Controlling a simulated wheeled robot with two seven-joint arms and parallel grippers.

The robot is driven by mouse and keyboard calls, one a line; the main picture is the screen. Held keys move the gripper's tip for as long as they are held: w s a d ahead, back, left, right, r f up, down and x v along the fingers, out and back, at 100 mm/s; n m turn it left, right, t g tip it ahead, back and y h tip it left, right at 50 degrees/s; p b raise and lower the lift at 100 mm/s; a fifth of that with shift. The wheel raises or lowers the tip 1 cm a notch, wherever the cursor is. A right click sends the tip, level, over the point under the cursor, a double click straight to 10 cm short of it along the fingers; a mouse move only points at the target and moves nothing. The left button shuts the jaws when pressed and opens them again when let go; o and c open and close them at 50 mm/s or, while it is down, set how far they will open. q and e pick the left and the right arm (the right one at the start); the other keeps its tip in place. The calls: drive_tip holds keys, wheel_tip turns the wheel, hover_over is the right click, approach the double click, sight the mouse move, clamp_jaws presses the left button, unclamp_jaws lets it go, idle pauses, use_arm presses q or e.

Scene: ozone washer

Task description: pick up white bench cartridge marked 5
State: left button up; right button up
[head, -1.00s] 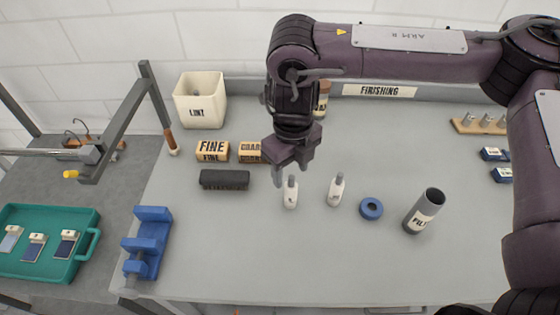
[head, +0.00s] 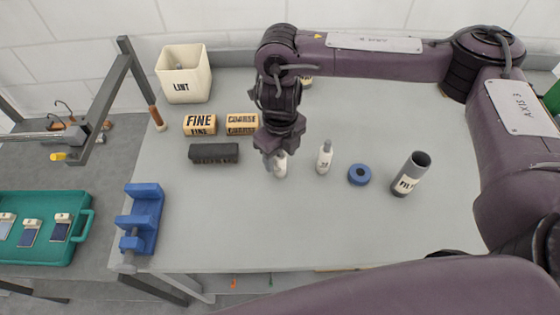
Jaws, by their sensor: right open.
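Two small white cartridges with grey tops stand upright on the grey bench near its middle. My right gripper (head: 274,163) is open, pointing down at the left cartridge (head: 281,168). It hides that cartridge's top and part of its left side; I cannot tell whether the fingers touch it or stand around it. The other cartridge (head: 324,159) stands clear a little to the right, with a small dark mark on its front. The marks are too small for me to read, so I cannot tell which is number 5. My left gripper is not in view.
Left of my right gripper are a dark brush block (head: 214,153), a FINE block (head: 200,124) and a COARSE block (head: 242,122). A blue ring (head: 359,175) and a grey tube (head: 411,172) stand to the right. A blue fixture (head: 146,215) sits at the left edge. The front bench is clear.

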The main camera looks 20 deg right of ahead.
drive_tip(key=c, duration=1)
drive_tip(key=shift+r, duration=0.1)
drive_tip(key=shift+c, duration=0.2)
